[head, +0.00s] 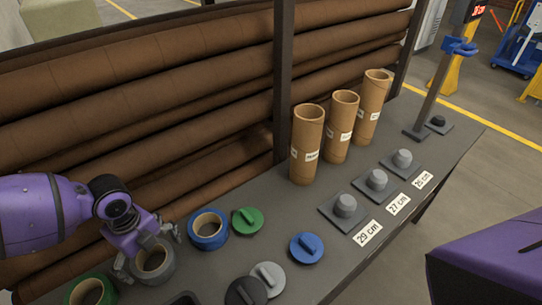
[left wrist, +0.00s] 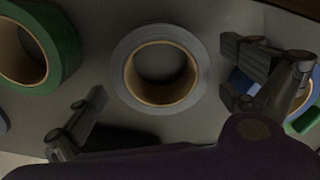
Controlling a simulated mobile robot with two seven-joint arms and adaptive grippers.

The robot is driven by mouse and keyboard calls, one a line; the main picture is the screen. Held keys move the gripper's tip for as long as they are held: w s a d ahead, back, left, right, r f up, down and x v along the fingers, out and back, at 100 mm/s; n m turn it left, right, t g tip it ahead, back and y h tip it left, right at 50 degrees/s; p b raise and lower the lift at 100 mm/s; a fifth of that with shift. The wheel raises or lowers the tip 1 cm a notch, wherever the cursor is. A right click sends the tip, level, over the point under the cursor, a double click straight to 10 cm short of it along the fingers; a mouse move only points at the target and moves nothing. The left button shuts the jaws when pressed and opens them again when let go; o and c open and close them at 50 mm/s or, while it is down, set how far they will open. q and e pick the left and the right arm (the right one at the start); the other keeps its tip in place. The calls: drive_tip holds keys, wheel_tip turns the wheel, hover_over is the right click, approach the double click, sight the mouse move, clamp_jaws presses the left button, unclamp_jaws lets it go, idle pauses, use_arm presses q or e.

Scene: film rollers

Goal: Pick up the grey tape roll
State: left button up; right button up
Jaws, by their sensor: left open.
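The grey tape roll (head: 155,272) lies flat on the dark table at the lower left, with a brown cardboard core. In the left wrist view the grey tape roll (left wrist: 122,73) sits between the two spread fingers, a little beyond the fingertips. My left gripper (head: 148,250) is open and above the roll, hiding part of it in the head view. In the left wrist view the open left gripper (left wrist: 165,95) holds nothing. I cannot tell whether a finger touches the roll. My right gripper is not in view.
A green tape roll (head: 91,291) lies left of the grey one and a blue roll (head: 208,242) right of it. Green (head: 246,221), blue (head: 306,248) and grey (head: 267,278) caps lie further right. Three cardboard tubes (head: 307,160) stand behind. Stacked brown rolls (head: 150,95) line the back.

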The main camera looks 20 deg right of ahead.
use_arm(q)
wheel_tip(320, 180, down, 2)
drive_tip(key=shift+w+f, duration=0.1)
drive_tip(key=shift+f, duration=0.05)
drive_tip(key=c, duration=1.4)
drive_tip(key=shift+o, duration=0.2)
